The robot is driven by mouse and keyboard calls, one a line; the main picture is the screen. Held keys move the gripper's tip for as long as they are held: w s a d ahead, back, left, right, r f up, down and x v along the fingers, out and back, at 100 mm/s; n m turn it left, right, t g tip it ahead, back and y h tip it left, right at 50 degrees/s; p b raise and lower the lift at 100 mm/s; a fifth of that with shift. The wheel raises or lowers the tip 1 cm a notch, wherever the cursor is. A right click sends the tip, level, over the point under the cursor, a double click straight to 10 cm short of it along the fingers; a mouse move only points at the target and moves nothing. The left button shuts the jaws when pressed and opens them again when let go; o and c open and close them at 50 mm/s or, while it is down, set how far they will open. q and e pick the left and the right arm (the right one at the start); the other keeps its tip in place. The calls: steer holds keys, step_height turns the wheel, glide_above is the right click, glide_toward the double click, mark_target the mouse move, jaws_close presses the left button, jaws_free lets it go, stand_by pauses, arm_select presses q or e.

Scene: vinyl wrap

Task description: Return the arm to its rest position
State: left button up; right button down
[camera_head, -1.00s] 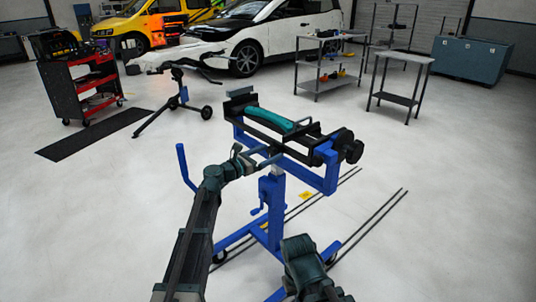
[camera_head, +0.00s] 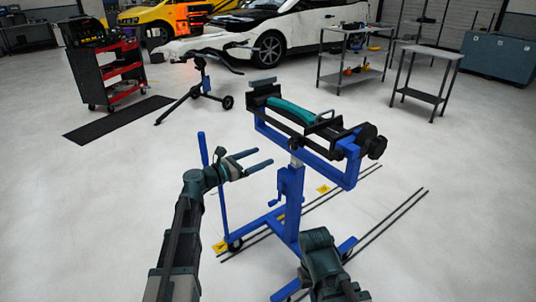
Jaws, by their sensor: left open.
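My left arm (camera_head: 187,225) comes up from the bottom left. Its gripper (camera_head: 258,160) points right, with its two fingers apart and nothing between them. It stands to the left of the blue stand (camera_head: 292,195), clear of it. A teal piece (camera_head: 292,112) lies in the black clamp frame (camera_head: 335,135) on top of the stand. Part of my right arm (camera_head: 320,262) shows at the bottom centre, in front of the stand's foot. Its gripper fingers are not visible.
A blue upright handle (camera_head: 203,165) stands just behind my left wrist. Dark rails (camera_head: 385,225) lie on the floor at right. A red tool cart (camera_head: 108,75), a black tripod stand (camera_head: 200,85), grey shelf tables (camera_head: 426,75) and a white car (camera_head: 265,35) stand farther back.

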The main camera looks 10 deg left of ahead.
arm_select(q)
steer(key=shift+s+a, duration=0.25)
steer(key=s+d+f+m+g+y, duration=0.2)
steer(key=s+d+f+m+g, duration=0.15)
steer(key=s+f+m, duration=0.4)
steer(key=s+d+f+m+g+y, duration=0.3)
steer(key=s+f+m+g, duration=0.25)
steer(key=f+m, duration=0.25)
steer(key=s+a+f+m+g+y, duration=0.2)
steer(key=s+a+f+m+y, duration=0.15)
steer(key=s+m, duration=0.3)
steer(key=s+a+f+m+g+y, duration=0.1)
steer(key=s+a+f+m+y, duration=0.3)
steer(key=s, duration=0.3)
steer(key=s+d+r+m+p, duration=0.1)
steer(key=d+r+p, duration=0.2)
steer(key=r+p, duration=0.4)
steer(key=s+d+r+m+y+p, duration=0.1)
steer(key=d+r+p, duration=0.3)
steer(key=r+p, duration=0.4)
steer(key=s+d+r+m+g+p, duration=0.1)
steer(key=s+d+r+m+p, duration=0.1)
steer(key=r+p, duration=0.5)
steer(key=shift+s+d+r+m, duration=0.3)
steer(key=shift+s+d+r, duration=0.2)
steer(key=shift+d+r, duration=0.2)
